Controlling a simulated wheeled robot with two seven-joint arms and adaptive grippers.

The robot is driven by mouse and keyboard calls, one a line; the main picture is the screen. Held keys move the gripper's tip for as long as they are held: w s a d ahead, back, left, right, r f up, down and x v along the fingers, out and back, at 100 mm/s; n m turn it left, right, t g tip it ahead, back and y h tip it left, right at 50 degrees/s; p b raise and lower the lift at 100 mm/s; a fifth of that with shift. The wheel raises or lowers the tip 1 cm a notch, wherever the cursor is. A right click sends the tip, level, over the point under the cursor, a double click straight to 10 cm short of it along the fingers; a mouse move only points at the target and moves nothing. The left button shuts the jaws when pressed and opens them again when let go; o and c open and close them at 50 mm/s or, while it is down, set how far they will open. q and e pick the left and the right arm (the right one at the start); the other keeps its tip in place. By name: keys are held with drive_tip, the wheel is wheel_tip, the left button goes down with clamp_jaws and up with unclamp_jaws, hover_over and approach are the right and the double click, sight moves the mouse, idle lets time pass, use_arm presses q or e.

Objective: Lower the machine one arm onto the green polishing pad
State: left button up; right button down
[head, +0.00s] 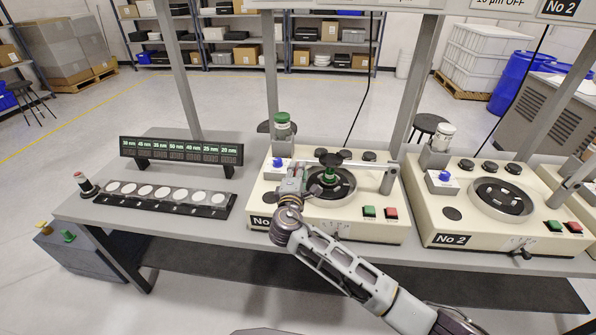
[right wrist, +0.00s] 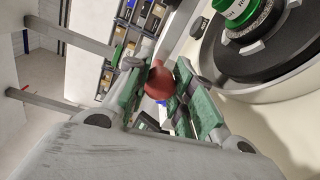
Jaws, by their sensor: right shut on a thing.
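Machine one (head: 350,228) is the cream machine in the middle of the head view, its label partly covered by my right arm. Its metal arm (head: 362,164) reaches left from a post to a black knob above the round black plate (head: 345,192). A green piece (head: 330,177), seemingly the polishing pad, is under the knob; I cannot tell whether they touch. It also shows in the right wrist view (right wrist: 236,10). My right gripper (head: 299,178) is left of the plate. In the wrist view its green-padded fingers are shut on a red knob (right wrist: 160,82). My left gripper is out of view.
A box with a blue knob (head: 277,163) and a green-capped container (head: 282,125) stand behind the gripper. Green and red buttons (head: 380,212) are at the machine's front right. A tray of white discs (head: 165,195) lies left. Machine two (head: 490,230) stands right.

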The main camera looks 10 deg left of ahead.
drive_tip(key=c, duration=1.2)
unclamp_jaws()
drive_tip(key=shift+d, duration=0.1)
drive_tip(key=shift+o, duration=0.2)
drive_tip(key=s, duration=1.2)
drive_tip(key=shift+d+r, duration=0.15)
drive_tip(key=shift+r, duration=0.25)
